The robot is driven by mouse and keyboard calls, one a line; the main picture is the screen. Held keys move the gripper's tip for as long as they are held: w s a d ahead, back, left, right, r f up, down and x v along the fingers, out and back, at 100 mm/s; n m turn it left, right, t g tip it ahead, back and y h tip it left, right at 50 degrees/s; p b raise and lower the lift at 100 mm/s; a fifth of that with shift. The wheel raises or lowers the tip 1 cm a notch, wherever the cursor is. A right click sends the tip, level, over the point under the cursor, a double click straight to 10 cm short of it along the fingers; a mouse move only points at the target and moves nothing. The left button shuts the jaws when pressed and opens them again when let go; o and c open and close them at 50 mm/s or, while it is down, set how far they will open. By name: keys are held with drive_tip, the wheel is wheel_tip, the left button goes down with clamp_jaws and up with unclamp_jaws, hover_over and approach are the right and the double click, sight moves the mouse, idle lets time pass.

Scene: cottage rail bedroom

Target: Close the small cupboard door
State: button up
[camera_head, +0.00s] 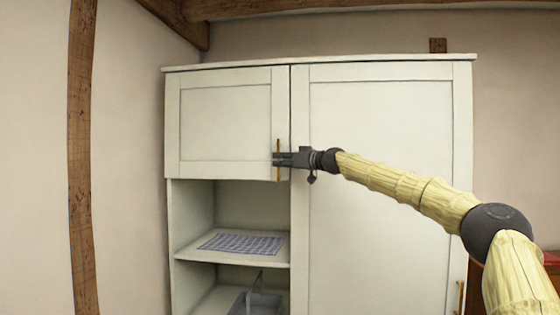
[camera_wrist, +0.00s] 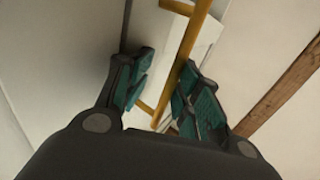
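The small cupboard door (camera_head: 225,122) is the pale panelled door at the upper left of a tall cream cupboard. In the head view it lies nearly flush with the front; a dark line runs along its right edge, and I cannot tell whether a small gap is left. Its upright brass handle (camera_head: 278,172) is near that right edge and also shows in the wrist view (camera_wrist: 186,52). My gripper (camera_head: 276,159) is at the handle, reaching in from the right. In the wrist view my gripper (camera_wrist: 163,98) has its teal-padded fingers apart, with the handle bar between them, nearer the right finger.
A tall door (camera_head: 380,170) fills the cupboard's right side, with a brass handle (camera_head: 461,297) low at its right. Below the small door is an open shelf (camera_head: 190,250) with a blue checked cloth (camera_head: 242,243). A grey basket (camera_head: 258,303) stands lower. A timber post (camera_head: 80,150) is at left.

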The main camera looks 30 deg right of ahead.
drive_tip(key=shift+s+d+f, duration=0.1)
drive_tip(key=shift+d+f, duration=0.05)
drive_tip(key=shift+f, duration=0.1)
drive_tip(key=v, duration=1.1)
drive_tip(key=shift+s+r, duration=0.2)
drive_tip(key=shift+s, duration=0.15)
idle(0.3)
